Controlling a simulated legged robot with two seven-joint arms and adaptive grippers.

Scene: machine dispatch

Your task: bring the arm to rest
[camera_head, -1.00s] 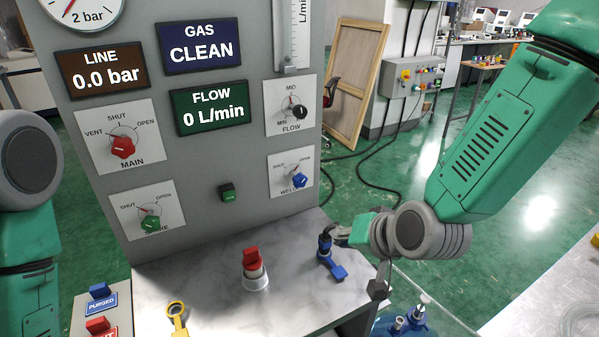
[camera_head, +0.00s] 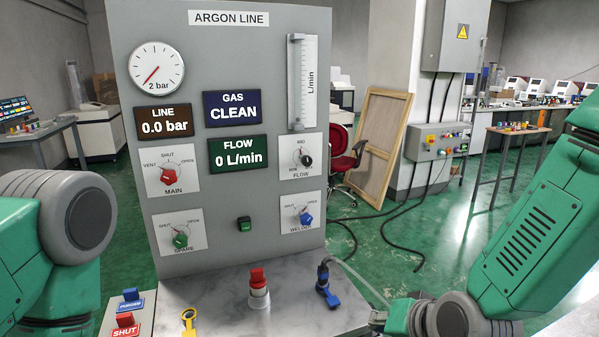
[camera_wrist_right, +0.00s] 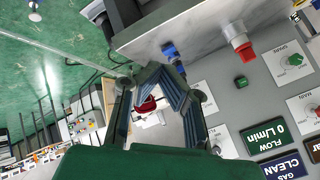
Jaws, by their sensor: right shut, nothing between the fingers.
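My right arm comes in from the right in the head view, with its wrist low at the bottom edge. My right gripper (camera_head: 378,319) is just beyond the front right corner of the panel's shelf, partly cut off by the frame. The right wrist view shows its fingers (camera_wrist_right: 160,74) brought together with nothing between them. My left arm shows at the left edge of the head view, but its gripper is out of the picture.
The argon panel (camera_head: 225,190) stands ahead, with its grey shelf (camera_head: 220,315) below. A red-capped fitting (camera_head: 258,285) and a blue-handled valve (camera_head: 325,285) stand on the shelf.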

